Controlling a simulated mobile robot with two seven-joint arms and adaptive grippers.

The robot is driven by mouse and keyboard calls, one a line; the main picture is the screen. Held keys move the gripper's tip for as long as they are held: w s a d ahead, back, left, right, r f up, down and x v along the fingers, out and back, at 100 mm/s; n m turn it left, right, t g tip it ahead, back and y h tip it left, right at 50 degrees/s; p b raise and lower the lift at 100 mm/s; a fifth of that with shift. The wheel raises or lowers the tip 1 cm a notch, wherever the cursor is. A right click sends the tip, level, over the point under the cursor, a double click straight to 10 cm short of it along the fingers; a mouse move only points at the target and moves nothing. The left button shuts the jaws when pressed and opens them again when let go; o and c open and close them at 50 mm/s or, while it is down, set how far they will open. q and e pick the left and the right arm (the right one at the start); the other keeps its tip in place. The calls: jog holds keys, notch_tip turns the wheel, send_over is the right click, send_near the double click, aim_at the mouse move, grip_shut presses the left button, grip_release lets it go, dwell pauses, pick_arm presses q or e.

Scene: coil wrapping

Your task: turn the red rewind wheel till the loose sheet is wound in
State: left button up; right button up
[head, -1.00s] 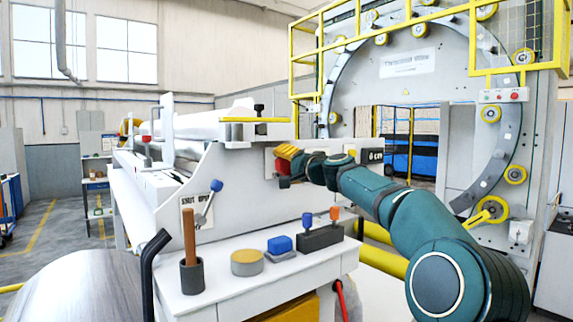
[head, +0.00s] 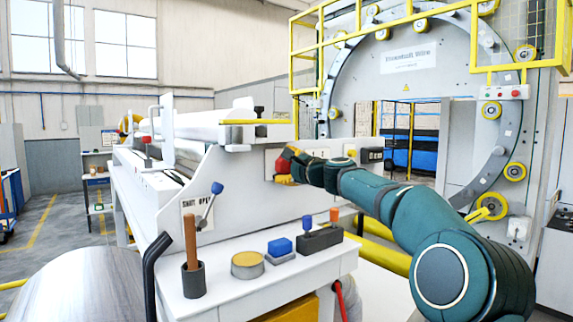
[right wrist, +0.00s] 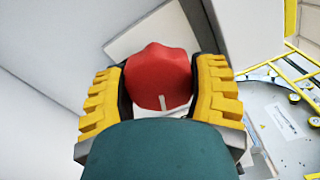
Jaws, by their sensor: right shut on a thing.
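The red rewind wheel (right wrist: 158,75) is a lobed knob with a pale mark, seen close in the right wrist view. It is mounted on the side of the white machine, and in the head view only a bit of it (head: 282,165) shows. My right gripper (right wrist: 160,92) has its yellow ribbed fingers on both sides of the wheel, shut on it. In the head view the right gripper (head: 287,167) is small and partly hidden by its own wrist. I cannot make out the loose sheet for certain. My left gripper is not in view.
A white ledge (head: 225,292) in front holds a wooden-handled tool in a dark cup (head: 193,279), a round yellow-topped tin (head: 247,264), a blue block (head: 280,246) and a dark block with knobs (head: 319,239). A blue-tipped lever (head: 208,206) sits on the side panel. A large ring machine (head: 405,75) stands behind.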

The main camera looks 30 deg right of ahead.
jog(key=shift+m, duration=0.6)
jog(key=o, duration=1.3)
jog(key=shift+c, duration=0.2)
jog(key=s+d, duration=0.1)
jog(key=s, duration=1.1)
